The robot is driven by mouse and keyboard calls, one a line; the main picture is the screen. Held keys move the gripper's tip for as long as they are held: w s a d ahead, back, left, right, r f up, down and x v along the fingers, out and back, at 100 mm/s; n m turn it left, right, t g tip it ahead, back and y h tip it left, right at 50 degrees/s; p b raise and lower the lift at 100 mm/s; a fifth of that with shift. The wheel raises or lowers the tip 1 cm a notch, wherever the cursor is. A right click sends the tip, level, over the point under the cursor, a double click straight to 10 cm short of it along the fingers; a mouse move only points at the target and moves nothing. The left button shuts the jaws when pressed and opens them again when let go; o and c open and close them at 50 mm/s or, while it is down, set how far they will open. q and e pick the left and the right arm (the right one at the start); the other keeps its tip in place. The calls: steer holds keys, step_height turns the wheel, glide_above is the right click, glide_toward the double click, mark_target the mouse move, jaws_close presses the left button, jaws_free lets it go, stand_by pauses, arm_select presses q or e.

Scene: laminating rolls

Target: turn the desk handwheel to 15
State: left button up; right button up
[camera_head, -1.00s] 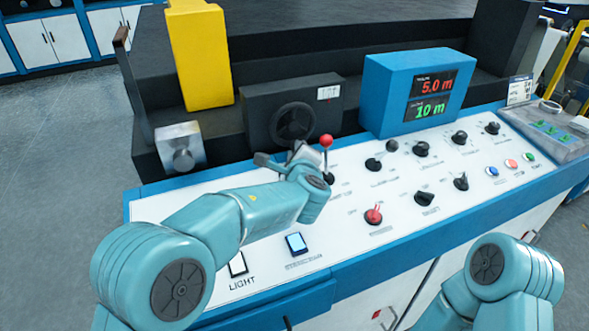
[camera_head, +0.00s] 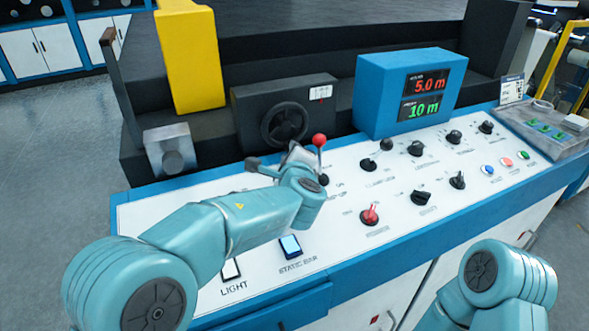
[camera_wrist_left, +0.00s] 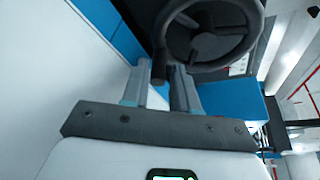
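The black desk handwheel (camera_head: 285,124) is mounted on the front of a dark housing at the back of the desk. A small white dial window (camera_head: 321,93) sits at the housing's upper right; its digits are too small to read. My left gripper (camera_head: 272,160) is just below and in front of the wheel. In the left wrist view the handwheel (camera_wrist_left: 207,30) is at the top. Its dark handle (camera_wrist_left: 158,68) hangs between the tips of my open left gripper (camera_wrist_left: 160,80); I cannot tell whether they touch. My right gripper is out of view.
A red-knobbed lever (camera_head: 319,141) stands right of my left gripper. A blue display box (camera_head: 410,92) reads 5.0 m and 10 m. Several knobs and buttons cover the white panel (camera_head: 330,225). A metal block (camera_head: 170,150) and yellow post (camera_head: 190,60) are left.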

arm_select(q)
steer(key=b+v, duration=0.2)
steer(key=v, duration=1.3)
steer(key=shift+r, duration=0.15)
steer(key=shift+s, duration=0.1)
